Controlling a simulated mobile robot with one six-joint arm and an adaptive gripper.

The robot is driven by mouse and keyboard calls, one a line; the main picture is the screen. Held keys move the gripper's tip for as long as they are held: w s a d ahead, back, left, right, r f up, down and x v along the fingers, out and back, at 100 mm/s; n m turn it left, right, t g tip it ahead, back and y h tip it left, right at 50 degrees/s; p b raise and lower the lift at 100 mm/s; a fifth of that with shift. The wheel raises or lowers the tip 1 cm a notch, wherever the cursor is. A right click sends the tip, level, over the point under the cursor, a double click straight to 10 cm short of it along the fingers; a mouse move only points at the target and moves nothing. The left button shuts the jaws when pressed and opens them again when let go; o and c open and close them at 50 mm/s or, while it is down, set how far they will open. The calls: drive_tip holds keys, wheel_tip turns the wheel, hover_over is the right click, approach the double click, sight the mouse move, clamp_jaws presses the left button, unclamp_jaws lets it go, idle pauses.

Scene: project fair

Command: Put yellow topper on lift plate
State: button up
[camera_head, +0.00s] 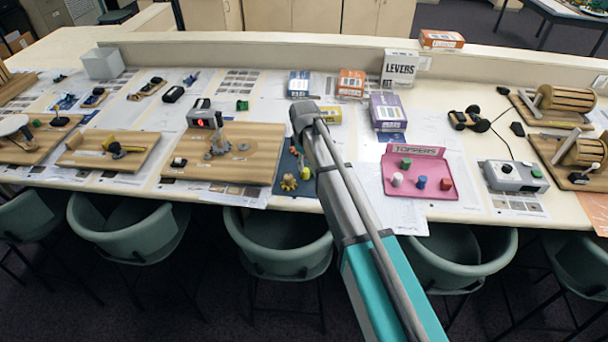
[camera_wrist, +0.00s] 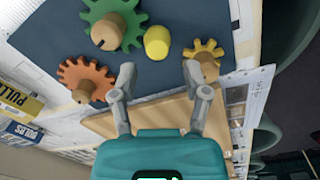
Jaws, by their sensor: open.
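The yellow topper (camera_wrist: 157,43) is a small yellow cylinder on a dark blue mat (camera_wrist: 60,30), between a green gear (camera_wrist: 112,25) and a small yellow gear (camera_wrist: 204,58). In the head view the topper (camera_head: 306,173) shows just left of my arm. My gripper (camera_wrist: 160,75) is open and empty, its fingers pointing towards the topper, which lies beyond the tips and apart from them. In the head view the gripper is hidden. A grey stand (camera_head: 217,143) is on a wooden board (camera_head: 250,165) left of the mat; I cannot tell whether it has the lift plate.
An orange gear (camera_wrist: 86,78) is on the mat left of the fingers. A pink toppers tray (camera_head: 432,190) with several coloured toppers stands right of my arm. A grey box with a red light (camera_head: 203,119) is behind the stand. Kit boxes (camera_head: 388,112) line the back.

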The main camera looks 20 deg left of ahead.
sight(305, 170)
drive_tip(key=shift+w+a+f+b, duration=0.1)
drive_tip(key=shift+w+f+b, duration=0.05)
drive_tip(key=shift+f+b, duration=1.15)
drive_tip(key=shift+w+f+b, duration=0.1)
drive_tip(key=shift+f+b, duration=1.2)
drive_tip(key=c, duration=0.8)
drive_tip(key=shift+o, duration=0.2)
drive_tip(key=shift+r, duration=0.2)
